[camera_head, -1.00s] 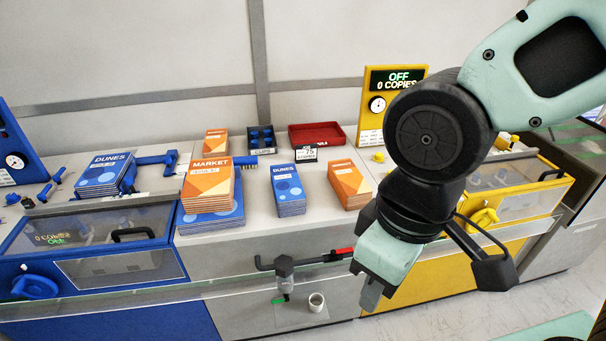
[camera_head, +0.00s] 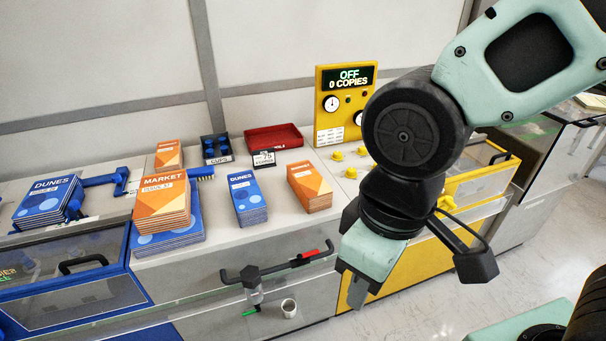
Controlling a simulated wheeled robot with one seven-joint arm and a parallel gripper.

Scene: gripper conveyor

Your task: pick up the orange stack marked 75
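Three orange stacks are on the grey counter. One titled MARKET (camera_head: 162,203) lies on top of a wider blue stack (camera_head: 168,240); its issue number is too small to read surely. A third, smaller one (camera_head: 168,154) is at the back left. A small card reading 75 (camera_head: 264,158) stands behind the blue and right orange stacks. My gripper (camera_head: 357,292) hangs in front of the counter, right of and nearer than the stacks, touching none. Its fingers overlap, so its opening is hidden.
A blue stack (camera_head: 247,198) stands left of the right orange stack. A DUNES stack (camera_head: 49,201) is at the left. A red tray (camera_head: 273,138) and a dark cup holder (camera_head: 216,148) are behind. A handle bar (camera_head: 278,266) juts from the counter front.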

